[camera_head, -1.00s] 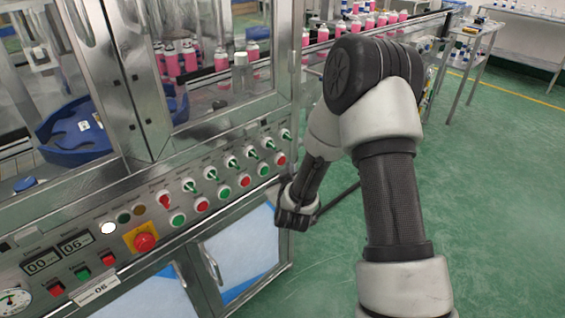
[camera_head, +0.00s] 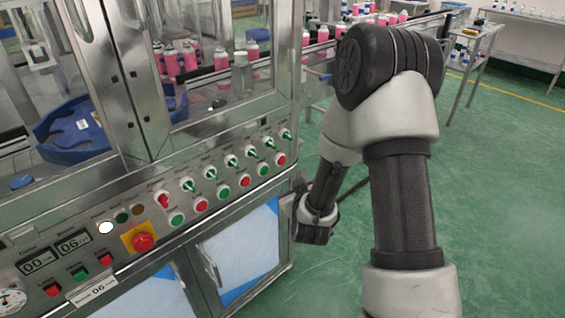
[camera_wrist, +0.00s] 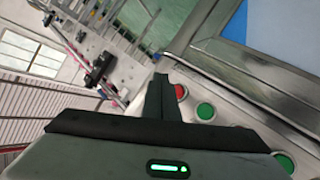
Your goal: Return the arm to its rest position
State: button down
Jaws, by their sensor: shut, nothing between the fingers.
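My arm (camera_head: 400,200) is bent, with its elbow high and its far end hanging low beside the right front corner of the crimping machine. In the wrist view my gripper (camera_wrist: 160,92) is shut, its fingers together with nothing between them. In that view a red button (camera_wrist: 181,92) and a green button (camera_wrist: 205,111) show just right of the fingers. In the head view the wrist end is dark and small, and the fingers cannot be made out clearly.
The machine's control panel (camera_head: 205,222) carries green switches, coloured buttons and a red emergency stop (camera_head: 143,242). Pink bottles (camera_head: 190,58) stand behind its glass. A conveyor (camera_head: 425,22) runs behind my arm. The green floor (camera_head: 510,190) to the right is clear.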

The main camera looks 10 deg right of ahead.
dwell(0.4)
jog(key=s+a+r+m+g+y, duration=0.15)
jog(key=s+r, duration=0.25)
jog(key=r, duration=0.4)
jog(key=s+a+r+g+y, duration=0.1)
jog(key=s+r+g, duration=0.2)
jog(key=s+r, duration=0.3)
jog(key=s+d+r+m+g, duration=0.15)
jog(key=s+r, duration=0.25)
jog(key=s, duration=0.7)
jog(key=s+d+r+m+g, duration=0.1)
jog(key=s+r+g, duration=0.25)
jog(key=s, duration=0.75)
notch_tip(320, 180, up, 25)
jog(key=p, duration=2.5)
jog(key=shift+w+t+h+p, duration=0.25)
jog(key=shift+t+h+p, duration=0.05)
jog(key=shift+t+h, duration=0.05)
jog(key=shift+a, duration=0.1)
